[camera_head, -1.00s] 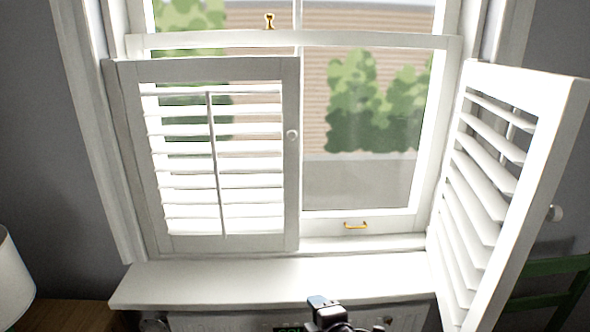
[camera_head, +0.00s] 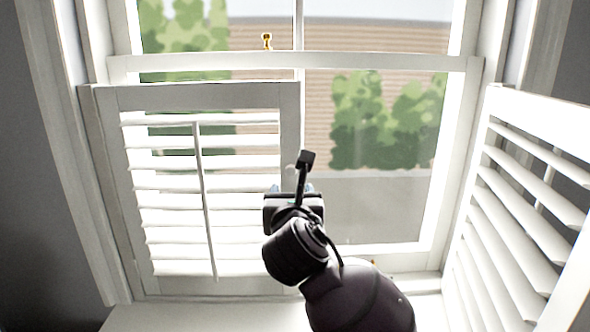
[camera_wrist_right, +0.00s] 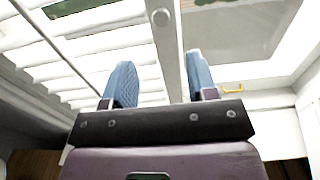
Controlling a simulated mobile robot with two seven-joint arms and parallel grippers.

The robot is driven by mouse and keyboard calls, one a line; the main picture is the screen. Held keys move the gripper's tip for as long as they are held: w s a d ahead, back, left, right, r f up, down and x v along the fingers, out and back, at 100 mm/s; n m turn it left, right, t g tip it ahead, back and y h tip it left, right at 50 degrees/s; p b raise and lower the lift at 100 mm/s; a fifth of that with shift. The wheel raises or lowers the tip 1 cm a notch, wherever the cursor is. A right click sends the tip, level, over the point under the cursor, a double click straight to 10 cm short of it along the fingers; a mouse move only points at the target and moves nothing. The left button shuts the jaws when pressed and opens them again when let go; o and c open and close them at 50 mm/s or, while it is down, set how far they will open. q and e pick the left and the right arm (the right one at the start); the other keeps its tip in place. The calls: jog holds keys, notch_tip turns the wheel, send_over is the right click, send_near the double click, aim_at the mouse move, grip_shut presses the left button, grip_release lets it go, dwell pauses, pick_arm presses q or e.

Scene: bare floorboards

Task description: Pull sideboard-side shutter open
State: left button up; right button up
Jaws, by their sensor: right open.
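The left shutter (camera_head: 120,190), white with louvre slats and a thin tilt rod, stands closed across the left half of the window. I take it as the sideboard-side one. Its small round white knob (camera_wrist_right: 160,17) is on the right stile, ahead of my right gripper. My right gripper (camera_wrist_right: 160,60) is open and empty, with blue fingers apart to either side of the stile's line in the wrist view. In the head view my right gripper (camera_head: 291,187) is in front of the stile, just below the knob, its fingers mostly hidden. My left gripper is not in view.
The right shutter (camera_head: 525,200) stands swung open into the room at the right. Behind is the sash window with a brass catch (camera_head: 267,40) and a brass sash handle (camera_wrist_right: 232,88). The white sill (camera_head: 200,318) lies below. A brown wooden surface (camera_wrist_right: 35,163) shows at lower left.

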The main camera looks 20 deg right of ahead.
aim_at(291, 171)
jog(key=p+x, duration=0.1)
jog(key=x, duration=1)
jog(key=shift+w+d, duration=0.1)
jog(key=shift+c, duration=0.3)
grip_shut()
